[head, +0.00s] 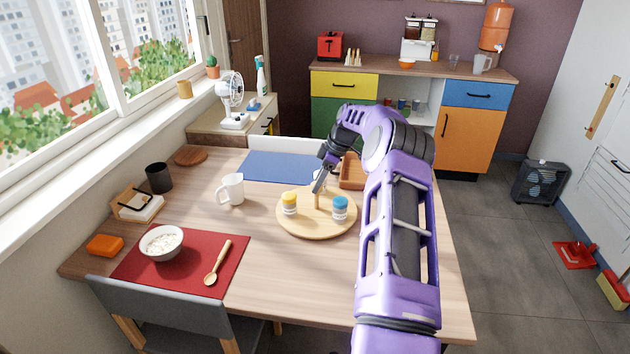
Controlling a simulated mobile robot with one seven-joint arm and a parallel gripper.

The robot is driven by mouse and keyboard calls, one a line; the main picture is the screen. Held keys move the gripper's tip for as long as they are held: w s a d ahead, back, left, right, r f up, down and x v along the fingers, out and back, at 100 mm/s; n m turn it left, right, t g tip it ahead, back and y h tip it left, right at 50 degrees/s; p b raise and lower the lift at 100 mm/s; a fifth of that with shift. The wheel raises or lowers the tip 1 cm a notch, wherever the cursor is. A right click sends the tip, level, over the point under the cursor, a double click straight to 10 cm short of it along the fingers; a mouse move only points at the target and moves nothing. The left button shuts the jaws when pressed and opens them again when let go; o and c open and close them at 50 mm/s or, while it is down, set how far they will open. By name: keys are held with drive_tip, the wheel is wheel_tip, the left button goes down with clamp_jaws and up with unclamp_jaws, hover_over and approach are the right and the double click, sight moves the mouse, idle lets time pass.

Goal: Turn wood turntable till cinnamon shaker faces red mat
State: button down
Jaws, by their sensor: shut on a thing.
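The round wood turntable (314,228) sits on the table right of its middle. A shaker with a yellow cap (290,204) stands on its left side, and a shaker with a blue cap (340,209) on its right side. Their labels are too small to read, so I cannot tell which is cinnamon. A wooden peg (317,203) stands upright on the turntable between them. My gripper (318,190) is shut on the peg's top from above. Something pale behind the gripper is mostly hidden. The red mat (190,284) lies at the near left, apart from the turntable.
A white bowl (161,243) and wooden spoon (218,262) are on the red mat. A white mug (231,189) stands left of the turntable. A blue mat (275,166) lies beyond, with a wooden tray (352,172) to its right. The table between turntable and red mat is clear.

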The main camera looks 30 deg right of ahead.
drive_tip(key=shift+n+g, duration=0.3)
drive_tip(key=shift+n, duration=0.3)
idle(0.3)
drive_tip(key=shift+c, duration=1.9)
unclamp_jaws()
drive_tip(key=p+v, duration=0.2)
drive_tip(key=v, duration=1.5)
drive_tip(key=shift+d+p, duration=0.2)
drive_tip(key=shift+p, duration=0.2)
drive_tip(key=shift+r, duration=0.15)
